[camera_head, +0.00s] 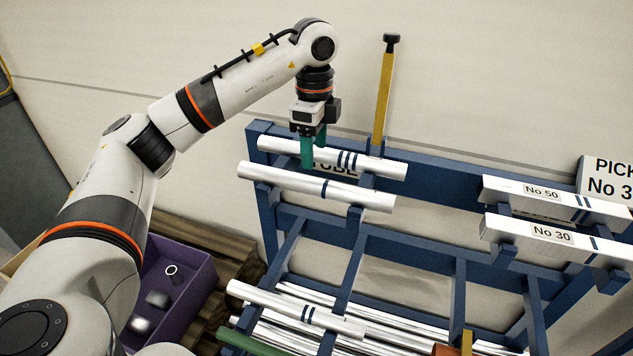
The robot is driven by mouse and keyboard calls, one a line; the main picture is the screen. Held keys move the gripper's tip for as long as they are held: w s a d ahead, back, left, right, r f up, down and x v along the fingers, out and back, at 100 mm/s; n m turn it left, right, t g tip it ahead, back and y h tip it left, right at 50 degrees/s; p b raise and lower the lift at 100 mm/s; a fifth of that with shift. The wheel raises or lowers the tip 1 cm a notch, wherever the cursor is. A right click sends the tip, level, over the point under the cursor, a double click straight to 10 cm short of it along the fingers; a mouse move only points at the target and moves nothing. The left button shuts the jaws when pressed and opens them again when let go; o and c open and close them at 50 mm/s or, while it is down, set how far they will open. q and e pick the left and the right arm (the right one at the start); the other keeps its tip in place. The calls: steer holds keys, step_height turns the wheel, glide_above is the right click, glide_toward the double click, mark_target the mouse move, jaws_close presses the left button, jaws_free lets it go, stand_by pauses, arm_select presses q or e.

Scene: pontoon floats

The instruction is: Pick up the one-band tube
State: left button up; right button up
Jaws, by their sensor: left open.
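The one-band tube (285,181) is a silver tube with a single dark blue band near its middle. It lies across the blue rack's upper arms, just in front of a three-band tube (381,165). My left gripper (313,150) points down above the rack with its teal fingers apart. The nearer finger overlaps the three-band tube in the picture, its tip just above and behind the one-band tube. The farther finger is partly hidden. I cannot tell whether a finger touches either tube. The one-band tube looks free of the fingers. My right gripper is not in view.
A two-band tube (277,301) lies lower on the blue rack (405,242), above several more tubes. Labelled beams No 50 (510,190) and No 30 (510,232) sit at right. A yellow post (383,95) stands behind. A purple bin (197,290) is at lower left.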

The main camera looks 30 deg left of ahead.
mark_target(313, 179)
arm_select(q)
steer(key=shift+s+a+f, duration=0.1)
steer(key=shift+s+f, duration=0.1)
steer(key=shift+f, duration=1.3)
steer(key=shift+w+f+p, duration=0.1)
steer(key=shift+f+p, duration=0.2)
steer(key=shift+p, duration=0.05)
step_height(313, 179, down, 4)
steer(key=shift+a+f+p, duration=0.1)
steer(key=shift+f+p, duration=0.05)
steer(key=shift+p, duration=0.5)
steer(key=shift+f, duration=0.25)
steer(key=c, duration=1.1)
steer(key=shift+c, duration=1)
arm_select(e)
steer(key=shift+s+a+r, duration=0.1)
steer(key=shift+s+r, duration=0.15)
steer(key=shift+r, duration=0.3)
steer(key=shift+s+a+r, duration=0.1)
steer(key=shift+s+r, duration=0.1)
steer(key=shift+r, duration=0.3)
arm_select(q)
steer(key=shift+r, duration=0.15)
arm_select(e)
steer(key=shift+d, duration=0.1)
